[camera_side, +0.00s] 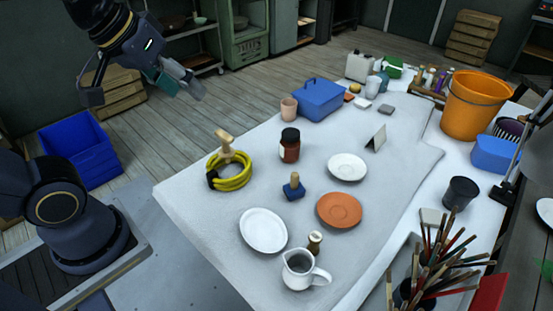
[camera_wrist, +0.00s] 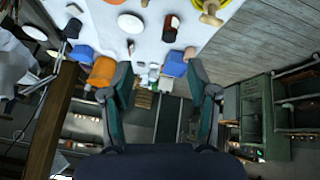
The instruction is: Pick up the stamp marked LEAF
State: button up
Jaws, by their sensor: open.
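A stamp with a blue block base and wooden knob handle (camera_side: 293,187) stands upright on the cloth mid-table. A pale wooden stamp-like piece (camera_side: 226,146) stands within or behind a yellow coil (camera_side: 231,177); its base is hidden. It also shows in the wrist view (camera_wrist: 209,13). A small wooden-topped piece with a dark part (camera_side: 315,241) stands beside the white jug. No LEAF mark is readable on any of them. My gripper (camera_side: 184,84) is raised well off the table at the upper left, open and empty. Its spread fingers show in the wrist view (camera_wrist: 161,88).
A dark-lidded jar (camera_side: 289,146), white plate (camera_side: 263,231), terracotta saucer (camera_side: 339,210), white saucer (camera_side: 347,167), blank-looking card (camera_side: 376,138) and jug (camera_side: 299,270) surround the blue stamp. A blue toolbox (camera_side: 319,99) and cup (camera_side: 288,108) stand behind. The left cloth corner is clear.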

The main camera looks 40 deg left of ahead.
jog(key=w+d+n+g, duration=0.1)
jog(key=w+d+n, duration=0.1)
jog(key=w+d, duration=0.5)
jog(key=m+g, duration=0.2)
jog(key=g, duration=0.3)
send_over(316, 236)
notch_tip(316, 236, down, 23)
jog(key=f, duration=1)
jog(key=shift+s, duration=0.25)
jog(key=shift+w+f, duration=0.2)
jog(key=shift+f, duration=2.9)
jog(key=shift+c, duration=0.4)
jog(key=c, duration=1)
